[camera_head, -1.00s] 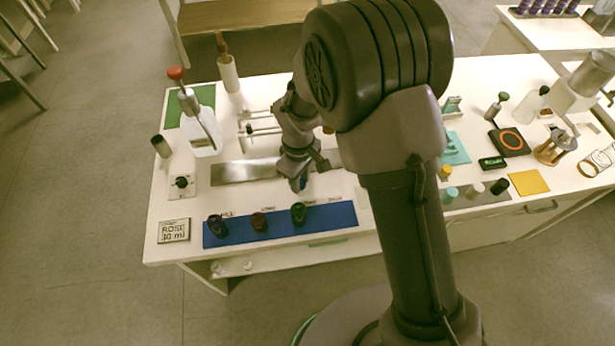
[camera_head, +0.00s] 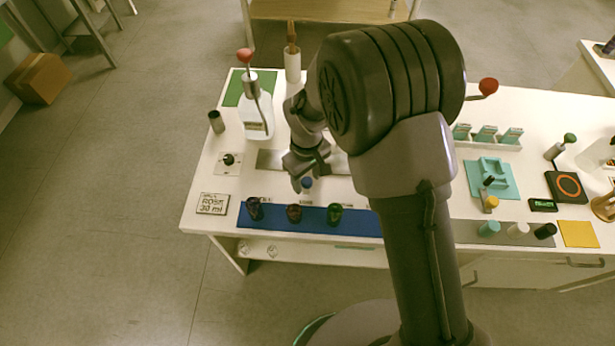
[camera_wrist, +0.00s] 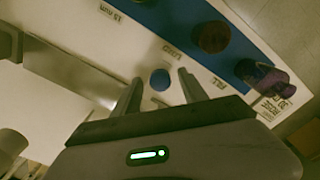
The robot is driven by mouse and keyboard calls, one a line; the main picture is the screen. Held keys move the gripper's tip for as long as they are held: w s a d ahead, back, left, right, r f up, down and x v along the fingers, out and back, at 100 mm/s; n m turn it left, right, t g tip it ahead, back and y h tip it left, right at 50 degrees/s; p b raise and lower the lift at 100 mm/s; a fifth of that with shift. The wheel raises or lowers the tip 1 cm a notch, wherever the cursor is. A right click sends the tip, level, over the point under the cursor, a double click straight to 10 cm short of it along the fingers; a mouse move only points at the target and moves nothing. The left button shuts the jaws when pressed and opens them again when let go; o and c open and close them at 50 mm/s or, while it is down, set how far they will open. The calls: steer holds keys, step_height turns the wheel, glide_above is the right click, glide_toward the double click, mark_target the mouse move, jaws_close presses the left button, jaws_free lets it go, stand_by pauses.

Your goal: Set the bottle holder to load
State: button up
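A small round blue knob (camera_head: 306,183) sits on the white table top behind the blue strip. In the wrist view the blue knob (camera_wrist: 160,79) lies between the two fingers of my gripper (camera_wrist: 158,90), with a gap on each side. The gripper (camera_head: 305,178) is open and points down over it. The labels "LOAD" (camera_wrist: 171,49) and "FILL" (camera_wrist: 218,85) are printed near the knob. I cannot tell exactly which label it lines up with. A metal plate (camera_head: 272,159) lies behind the knob, partly hidden by my arm.
Several dark bottles, purple (camera_head: 255,209), brown (camera_head: 294,213) and green (camera_head: 334,213), stand on the blue strip (camera_head: 360,223) in front. A white pump bottle (camera_head: 258,118) with a red top stands behind left. A small dark knob (camera_head: 228,159) is on a plate at left.

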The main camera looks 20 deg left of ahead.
step_height(320, 180, up, 17)
steer(key=p, duration=0.6)
steer(key=shift+r, duration=0.2)
steer(key=d+r+m+t+y, duration=0.1)
steer(key=d+r+m, duration=0.4)
steer(key=d+r, duration=0.4)
steer(key=s+d+r+m+t, duration=0.1)
steer(key=s+d+r+m, duration=0.1)
steer(key=s+d, duration=0.3)
steer(key=s+d+r+m+t+b, duration=0.1)
steer(key=s+d+r+m+t, duration=0.1)
steer(key=s+d+m, duration=0.3)
steer(key=s+d+r+m+t+y, duration=0.1)
steer(key=s+d+r+m, duration=0.2)
steer(key=s+d+m, duration=0.1)
steer(key=shift+s+d+r+t+b, duration=0.25)
steer(key=shift+s+d+t+b, duration=0.15)
steer(key=shift+d, duration=0.65)
